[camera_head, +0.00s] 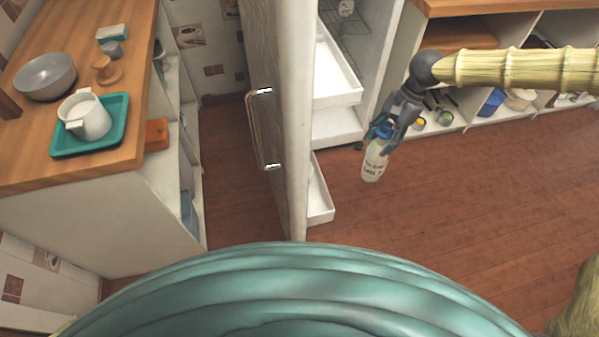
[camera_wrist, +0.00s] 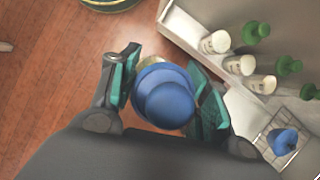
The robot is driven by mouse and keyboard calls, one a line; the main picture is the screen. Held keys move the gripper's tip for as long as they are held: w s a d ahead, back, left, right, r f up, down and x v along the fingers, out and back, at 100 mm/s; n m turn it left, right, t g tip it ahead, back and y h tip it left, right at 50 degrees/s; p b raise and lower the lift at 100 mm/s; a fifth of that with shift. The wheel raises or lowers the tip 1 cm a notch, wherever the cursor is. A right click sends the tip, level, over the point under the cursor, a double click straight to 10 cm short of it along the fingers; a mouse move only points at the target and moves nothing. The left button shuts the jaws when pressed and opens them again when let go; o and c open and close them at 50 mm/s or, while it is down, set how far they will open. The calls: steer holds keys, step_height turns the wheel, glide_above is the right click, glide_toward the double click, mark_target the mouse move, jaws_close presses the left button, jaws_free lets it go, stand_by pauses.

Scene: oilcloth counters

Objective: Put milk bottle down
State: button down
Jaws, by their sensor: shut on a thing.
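The milk bottle (camera_head: 375,163) is white with dark lettering and a blue cap. My gripper (camera_head: 386,128) is shut on it near its top, and the bottle hangs slightly tilted in front of the open white cabinet. In the wrist view the blue cap (camera_wrist: 166,98) shows between the two teal-padded fingers and hides most of the bottle's body. I cannot tell from these views whether the bottle's base touches anything; in the head view it appears over the floor.
A tall open door (camera_head: 265,125) with a metal handle stands left of the white shelves (camera_head: 333,80). A counter (camera_head: 120,165) with a teal tray is at left. Floor (camera_head: 450,210) is clear.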

steer(key=shift+w+d+f+m+b, duration=0.1)
steer(key=shift+w+f+m+b, duration=0.1)
steer(key=shift+f+m+b, duration=0.3)
steer(key=shift+w+d+f+m+b, duration=0.15)
steer(key=shift+f+m+b, duration=0.15)
steer(key=shift+f+b, duration=0.25)
steer(key=shift+w+d+f+m+t+y+b, duration=0.1)
steer(key=shift+w+f+m+t+y+b, duration=0.15)
steer(key=shift+m+b, duration=0.35)
steer(key=shift+w+f+m+t+y+b, duration=0.15)
steer(key=shift+f+m+t+b, duration=0.25)
steer(key=shift+b, duration=0.25)
steer(key=s+a, duration=0.3)
steer(key=a, duration=0.6)
steer(key=s+a, duration=0.4)
steer(key=a, duration=0.5)
step_height(320, 180, down, 11)
steer(key=shift+a+f+p, duration=0.15)
steer(key=shift+a+p, duration=0.2)
steer(key=shift+p, duration=0.1)
steer(key=c, duration=0.7)
jaws_free()
steer(key=shift+f, duration=0.15)
steer(key=v, duration=1.2)
steer(key=shift+w, duration=0.15)
